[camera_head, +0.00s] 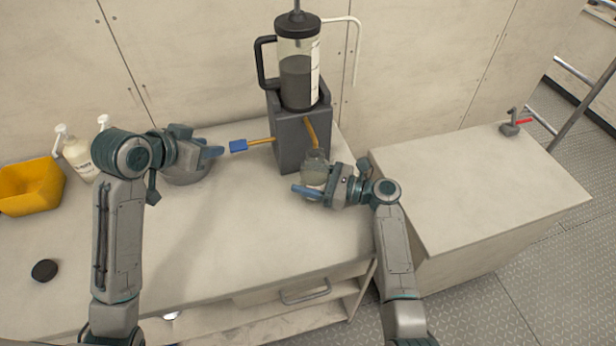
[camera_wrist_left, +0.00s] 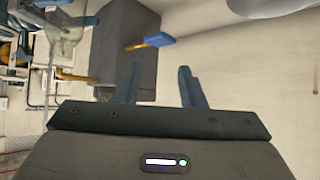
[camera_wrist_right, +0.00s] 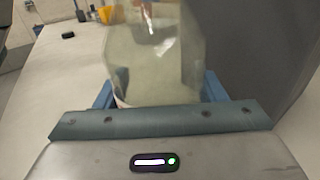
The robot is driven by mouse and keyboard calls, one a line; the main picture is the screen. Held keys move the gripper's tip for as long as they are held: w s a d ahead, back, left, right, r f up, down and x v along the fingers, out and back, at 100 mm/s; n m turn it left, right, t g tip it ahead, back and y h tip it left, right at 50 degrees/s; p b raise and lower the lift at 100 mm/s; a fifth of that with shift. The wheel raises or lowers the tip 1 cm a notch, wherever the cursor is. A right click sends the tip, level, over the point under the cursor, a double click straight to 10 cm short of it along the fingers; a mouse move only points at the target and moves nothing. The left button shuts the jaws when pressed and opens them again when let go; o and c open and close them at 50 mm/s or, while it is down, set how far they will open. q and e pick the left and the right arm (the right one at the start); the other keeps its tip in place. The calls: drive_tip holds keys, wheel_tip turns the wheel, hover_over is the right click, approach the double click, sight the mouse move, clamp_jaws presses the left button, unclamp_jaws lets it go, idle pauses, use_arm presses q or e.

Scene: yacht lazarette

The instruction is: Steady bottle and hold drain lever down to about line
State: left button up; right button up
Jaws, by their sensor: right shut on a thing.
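The drain lever (camera_head: 240,146) is a yellow rod with a blue tip, sticking out left from the dark grey stand (camera_head: 289,148). The left wrist view shows its blue tip (camera_wrist_left: 160,40) beyond the fingers. My left gripper (camera_head: 212,153) is open and empty, just left of the tip and apart from it. The clear bottle (camera_head: 314,170) is under the yellow spout (camera_head: 311,133) on the stand. My right gripper (camera_head: 312,191) is shut on the bottle, which fills the right wrist view (camera_wrist_right: 150,60) between the fingers. I cannot make out the line on the bottle.
A clear container with dark contents (camera_head: 298,80) stands on top of the stand. A yellow bin (camera_head: 32,186), a pump bottle (camera_head: 78,155) and a black cap (camera_head: 44,270) are at left. The front middle of the bench is clear.

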drive_tip(key=shift+o, duration=0.8)
drive_tip(key=c, duration=0.4)
use_arm(q)
drive_tip(key=shift+c, duration=0.5)
use_arm(e)
drive_tip(key=shift+o, duration=0.2)
use_arm(q)
drive_tip(key=shift+w, duration=0.1)
drive_tip(key=c, duration=0.4)
drive_tip(key=shift+w, duration=0.25)
clamp_jaws()
drive_tip(key=w+d+r+n+g+y, duration=0.4)
drive_tip(key=w+n+y, duration=0.25)
drive_tip(key=n, duration=0.25)
drive_tip(key=shift+w+d+f, duration=0.1)
drive_tip(key=shift+w+f, duration=0.05)
drive_tip(key=shift+f, duration=1.6)
drive_tip(key=shift+w+d+f, duration=0.1)
drive_tip(key=shift+w+f, duration=0.05)
drive_tip(key=shift+f, duration=1.6)
